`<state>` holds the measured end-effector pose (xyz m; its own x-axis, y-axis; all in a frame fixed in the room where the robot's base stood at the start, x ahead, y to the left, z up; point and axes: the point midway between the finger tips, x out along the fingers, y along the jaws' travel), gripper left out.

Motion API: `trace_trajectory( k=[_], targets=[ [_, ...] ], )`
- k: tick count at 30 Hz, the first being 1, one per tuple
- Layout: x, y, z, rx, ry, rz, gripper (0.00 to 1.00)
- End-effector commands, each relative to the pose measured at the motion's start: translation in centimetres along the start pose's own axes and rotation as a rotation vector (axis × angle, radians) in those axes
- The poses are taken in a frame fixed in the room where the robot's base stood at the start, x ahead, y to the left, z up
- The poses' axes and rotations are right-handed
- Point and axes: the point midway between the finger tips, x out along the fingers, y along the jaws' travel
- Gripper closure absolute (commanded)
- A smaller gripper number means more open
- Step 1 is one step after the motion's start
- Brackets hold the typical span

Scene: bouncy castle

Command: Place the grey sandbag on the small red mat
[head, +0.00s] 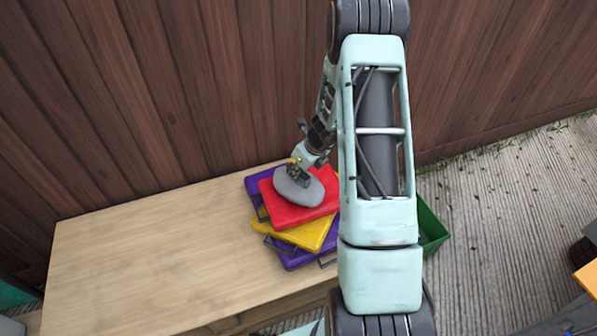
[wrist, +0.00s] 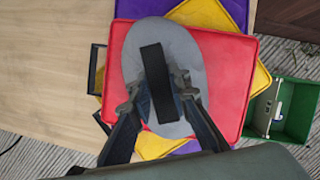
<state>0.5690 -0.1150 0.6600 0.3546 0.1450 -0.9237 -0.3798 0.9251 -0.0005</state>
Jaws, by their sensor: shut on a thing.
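The grey sandbag (head: 298,186) is an oval cushion with a black strap across it, which shows in the wrist view (wrist: 160,85). It lies over the small red mat (head: 301,209), the top one of a stack; in the wrist view the red mat (wrist: 232,85) shows around it, mostly to the right. I cannot tell whether the sandbag's underside touches the mat. My gripper (wrist: 158,100) is shut on the sandbag's strap, with a finger on each side of it. In the head view my gripper (head: 299,172) is above the sandbag.
Under the red mat are a yellow mat (head: 312,236) and purple mats (head: 298,261) with black handles, on a wooden table (head: 150,250). The table's left part is clear. A green bin (head: 431,225) is beyond the right end. A wooden fence (head: 130,90) stands behind.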

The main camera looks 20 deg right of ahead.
Motion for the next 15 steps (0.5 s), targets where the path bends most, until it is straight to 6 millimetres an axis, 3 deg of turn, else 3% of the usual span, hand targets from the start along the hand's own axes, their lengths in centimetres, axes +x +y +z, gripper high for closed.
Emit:
trace_trajectory(
  k=[1, 2, 6, 15],
  targets=[
    [0.15, -0.08, 0.08, -0.001, -0.003, -0.002, 1.00],
    [0.15, 0.00, -0.08, 0.000, 0.000, 0.000, 0.80],
    [0.11, 0.01, -0.07, 0.000, 0.001, 0.000, 0.66],
    [-0.05, 0.01, 0.00, 0.000, 0.000, 0.000, 0.66]
  ],
)
